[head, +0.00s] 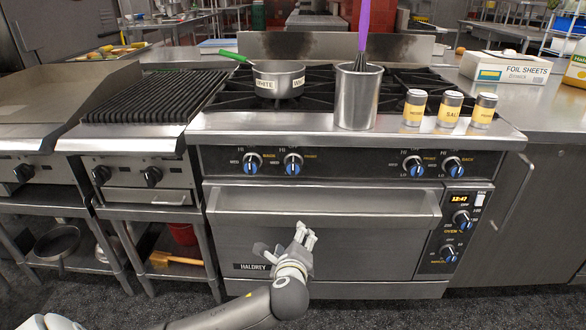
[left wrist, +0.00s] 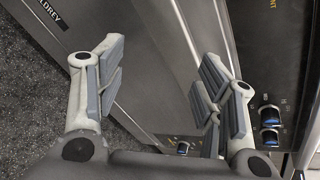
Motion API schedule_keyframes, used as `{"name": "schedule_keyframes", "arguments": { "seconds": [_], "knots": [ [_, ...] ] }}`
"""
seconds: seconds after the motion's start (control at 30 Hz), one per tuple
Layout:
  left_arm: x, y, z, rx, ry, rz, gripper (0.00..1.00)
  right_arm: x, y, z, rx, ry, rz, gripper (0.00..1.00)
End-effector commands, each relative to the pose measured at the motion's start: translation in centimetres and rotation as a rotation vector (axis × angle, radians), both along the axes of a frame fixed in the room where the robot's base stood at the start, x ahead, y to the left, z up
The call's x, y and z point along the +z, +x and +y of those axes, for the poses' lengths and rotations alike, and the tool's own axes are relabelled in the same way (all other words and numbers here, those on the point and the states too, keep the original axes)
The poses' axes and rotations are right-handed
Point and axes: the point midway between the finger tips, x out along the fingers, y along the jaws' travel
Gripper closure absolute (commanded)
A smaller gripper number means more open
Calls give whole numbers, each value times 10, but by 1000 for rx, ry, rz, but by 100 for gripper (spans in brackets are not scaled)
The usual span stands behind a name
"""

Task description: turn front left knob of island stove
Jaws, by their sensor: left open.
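The stove (head: 330,230) has a black control panel with blue-faced knobs. Its left pair is a knob marked back (head: 251,166) and a knob marked front (head: 293,164). My left gripper (head: 303,236) is open and empty before the oven door, below the door handle and the left knobs, apart from them. In the left wrist view its spread fingers (left wrist: 165,82) have nothing between them. My right gripper is not in view.
The oven handle (head: 325,205) juts out below the knobs. On the stove stand a white-labelled pot (head: 278,80), a metal canister (head: 357,100) with a whisk, and three shakers (head: 450,108). A grill (head: 150,100) adjoins at left. The floor in front looks clear.

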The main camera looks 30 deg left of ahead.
Motion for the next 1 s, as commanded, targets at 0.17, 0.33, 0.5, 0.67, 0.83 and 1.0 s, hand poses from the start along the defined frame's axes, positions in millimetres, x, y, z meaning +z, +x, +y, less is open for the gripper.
{"name": "schedule_keyframes", "arguments": {
  "seconds": [0.17,0.33,0.5,0.67,0.83,1.0],
  "knots": [
    [67,52,38,-83,478,-16,38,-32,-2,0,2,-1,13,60],
    [98,69,54,-95,696,-3,38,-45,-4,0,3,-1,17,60],
    [103,81,62,-95,738,2,38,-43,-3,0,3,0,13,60],
    [102,102,76,-93,734,2,38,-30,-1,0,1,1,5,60],
    [101,128,91,-94,730,1,38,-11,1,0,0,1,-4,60],
    [101,148,103,-94,730,2,38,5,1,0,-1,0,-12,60]
  ]
}}
